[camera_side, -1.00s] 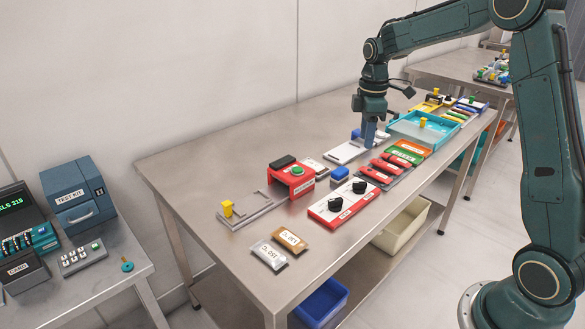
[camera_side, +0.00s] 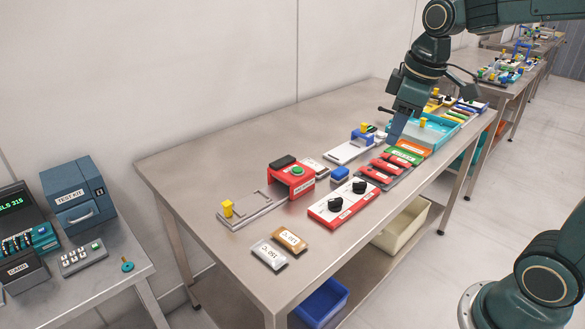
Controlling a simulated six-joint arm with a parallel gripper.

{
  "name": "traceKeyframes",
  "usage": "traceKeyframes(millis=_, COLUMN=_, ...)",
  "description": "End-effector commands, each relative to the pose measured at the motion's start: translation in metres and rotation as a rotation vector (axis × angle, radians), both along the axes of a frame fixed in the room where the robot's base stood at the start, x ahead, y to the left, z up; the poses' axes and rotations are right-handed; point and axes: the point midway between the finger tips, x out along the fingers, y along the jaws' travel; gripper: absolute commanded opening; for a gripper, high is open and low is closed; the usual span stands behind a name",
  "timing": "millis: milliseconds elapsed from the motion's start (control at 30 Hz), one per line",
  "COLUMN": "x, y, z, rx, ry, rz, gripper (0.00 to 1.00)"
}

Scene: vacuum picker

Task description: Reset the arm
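My gripper (camera_side: 397,130) is the dark teal tool end of my arm, tilted above the far half of the steel table (camera_side: 215,165). Its blue-grey tip hangs over the area between the teal tray (camera_side: 437,137) and the red bars (camera_side: 390,164). It seems to touch nothing, but the exact height is hard to judge. I see nothing held at the tip. Whether it is open or shut does not show at this size.
A red box with two black knobs (camera_side: 343,202), a red device with a green button (camera_side: 293,177), a grey fixture with a yellow knob (camera_side: 250,208) and two packets (camera_side: 270,256) lie on the table. A side table holds a blue test kit (camera_side: 78,197). The table's left part is bare.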

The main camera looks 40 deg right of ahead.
Motion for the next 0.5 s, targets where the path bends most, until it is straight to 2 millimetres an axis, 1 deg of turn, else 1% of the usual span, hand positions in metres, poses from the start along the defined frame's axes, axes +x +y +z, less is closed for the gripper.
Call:
traceKeyframes(millis=33, x=-0.01, y=0.006, z=0.003, rx=0.006, ry=-0.021, rz=-0.02, gripper=0.36)
traceKeyframes(millis=200, x=-0.042, y=0.021, z=0.007, rx=0.035, ry=-0.078, rz=-0.101, gripper=0.36)
traceKeyframes(millis=500, x=-0.096, y=0.042, z=0.001, rx=0.108, ry=-0.176, rz=-0.241, gripper=0.36)
